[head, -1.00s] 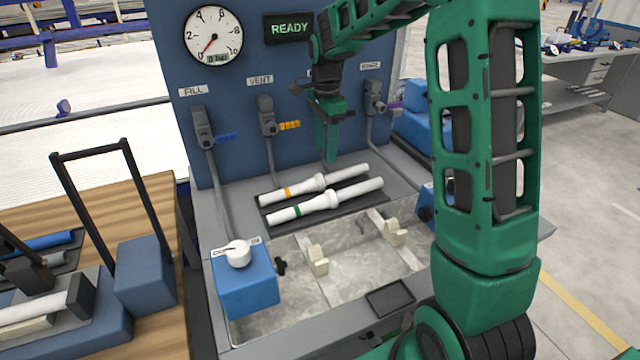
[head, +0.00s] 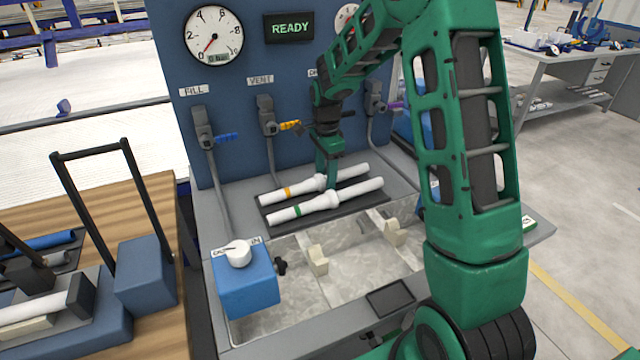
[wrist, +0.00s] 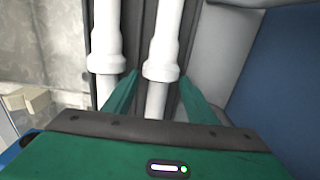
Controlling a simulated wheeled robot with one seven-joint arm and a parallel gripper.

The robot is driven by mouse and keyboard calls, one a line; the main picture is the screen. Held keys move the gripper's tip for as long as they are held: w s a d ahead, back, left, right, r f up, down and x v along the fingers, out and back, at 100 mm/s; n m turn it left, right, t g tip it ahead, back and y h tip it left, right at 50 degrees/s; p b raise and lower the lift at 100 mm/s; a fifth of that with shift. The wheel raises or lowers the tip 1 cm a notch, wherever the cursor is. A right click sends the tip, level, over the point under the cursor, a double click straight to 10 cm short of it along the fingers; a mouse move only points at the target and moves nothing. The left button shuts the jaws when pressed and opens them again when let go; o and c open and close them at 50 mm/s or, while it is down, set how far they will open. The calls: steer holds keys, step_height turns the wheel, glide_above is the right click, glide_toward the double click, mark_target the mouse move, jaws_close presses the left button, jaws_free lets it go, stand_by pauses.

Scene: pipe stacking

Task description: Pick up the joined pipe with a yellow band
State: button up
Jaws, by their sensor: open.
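The joined pipe with a yellow band (head: 300,187) lies on a dark tray (head: 262,199) at the back of the bench, against the blue panel. A second joined pipe with a green band (head: 320,203) lies parallel in front of it. My gripper (head: 331,186) is open and points down at the yellow-banded pipe, near its thicker joint. In the wrist view my gripper's fingers (wrist: 155,92) stand on either side of one white pipe (wrist: 161,62), just past its collar. The other pipe (wrist: 105,50) lies to the left, outside the fingers. No band shows in the wrist view.
A wet basin (head: 345,260) with pale cradles (head: 317,260) lies in front of the tray. A blue box with a white knob (head: 245,285) stands at its left. Valves with blue (head: 226,138) and yellow (head: 289,127) handles stick out of the panel behind.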

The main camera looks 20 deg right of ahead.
steer(key=shift+c, duration=0.4)
steer(key=c, duration=0.8)
steer(key=shift+r, duration=0.15)
